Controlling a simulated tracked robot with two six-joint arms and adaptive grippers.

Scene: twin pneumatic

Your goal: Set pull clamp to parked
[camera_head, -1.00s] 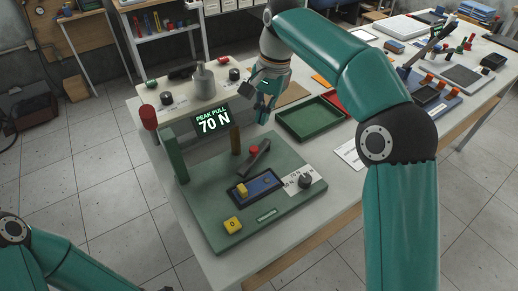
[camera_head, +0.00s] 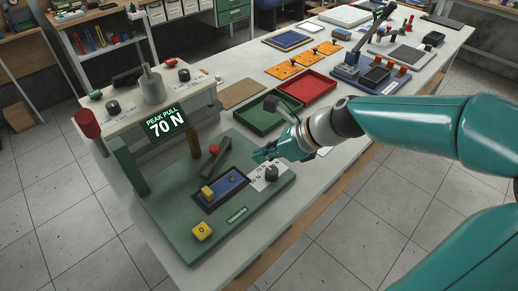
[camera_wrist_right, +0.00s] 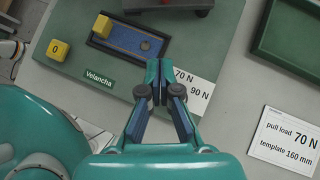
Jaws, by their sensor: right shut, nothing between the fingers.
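The pull tester's green base plate (camera_head: 160,215) carries a dark lever with a red knob (camera_head: 214,150), perhaps the pull clamp; it lies tilted across the plate. In front of it is a blue slot (camera_head: 232,187) with a yellow block (camera_head: 207,192) at its left end. My left gripper is out of view.
A display (camera_head: 167,124) reads PEAK PULL 70 N. A yellow 0 cube (camera_head: 202,231) sits near the plate's front. Green (camera_head: 264,117) and red (camera_head: 302,88) trays stand behind my right gripper. A card (camera_wrist_right: 287,142) reads pull load 70 N, template 160 mm.

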